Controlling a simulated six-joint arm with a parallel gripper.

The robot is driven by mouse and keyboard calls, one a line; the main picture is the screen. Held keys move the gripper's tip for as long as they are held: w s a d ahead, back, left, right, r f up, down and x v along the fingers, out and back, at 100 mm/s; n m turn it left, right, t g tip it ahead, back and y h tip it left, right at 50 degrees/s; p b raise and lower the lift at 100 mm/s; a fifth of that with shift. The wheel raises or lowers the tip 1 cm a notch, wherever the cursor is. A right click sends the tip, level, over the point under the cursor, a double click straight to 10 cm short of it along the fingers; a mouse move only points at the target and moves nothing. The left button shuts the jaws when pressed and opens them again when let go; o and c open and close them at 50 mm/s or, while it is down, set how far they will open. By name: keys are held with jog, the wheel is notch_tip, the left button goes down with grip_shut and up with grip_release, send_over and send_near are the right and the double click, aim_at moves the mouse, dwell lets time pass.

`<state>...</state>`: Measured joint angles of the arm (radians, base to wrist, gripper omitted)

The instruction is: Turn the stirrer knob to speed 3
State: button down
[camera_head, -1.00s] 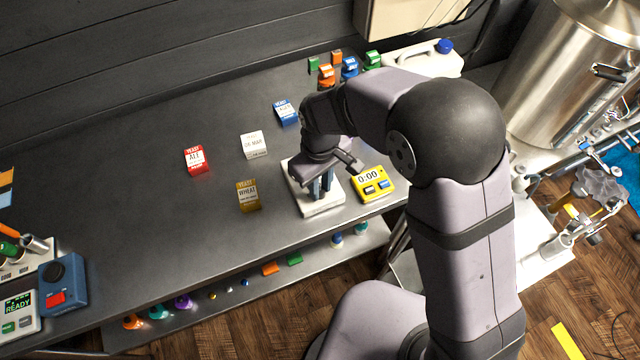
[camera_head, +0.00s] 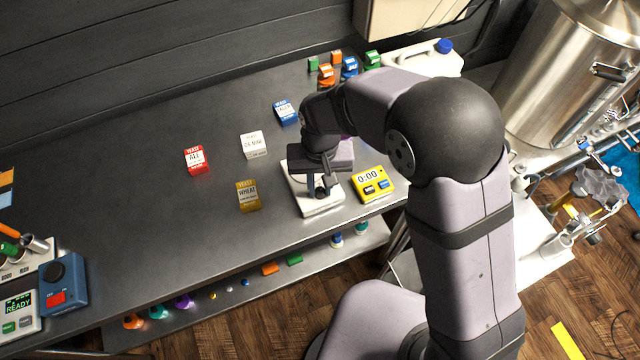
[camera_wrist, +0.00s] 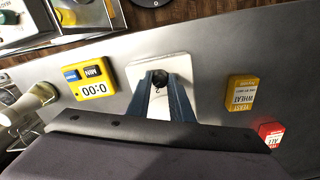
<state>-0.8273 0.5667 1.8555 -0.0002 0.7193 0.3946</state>
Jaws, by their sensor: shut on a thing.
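The white stirrer (camera_head: 316,207) stands on the dark bench, left of the yellow timer; in the wrist view its white top (camera_wrist: 178,66) lies beneath my gripper. The round black knob (camera_wrist: 160,77) shows between the ends of my blue-grey fingers, with a small number mark just below it that looks like a 2. My gripper (camera_wrist: 161,84) points down at the stirrer and is shut on the knob; it also shows in the head view (camera_head: 320,190). The knob's pointer and most of the dial marks are hidden or too small to read.
The yellow timer (camera_head: 372,184), reading 0:00, stands close to the right of the stirrer. Yeast packets stand to the left: gold wheat (camera_head: 247,195), white (camera_head: 253,145), red (camera_head: 195,159) and blue (camera_head: 286,111). The bench's front edge is close by. The bench further left is mostly clear.

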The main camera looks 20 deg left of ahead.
aim_at(320, 190)
dwell(0.4)
jog(key=c, duration=1.6)
grip_release()
jog(key=shift+r+b, duration=1.1)
jog(key=shift+r, duration=2.6)
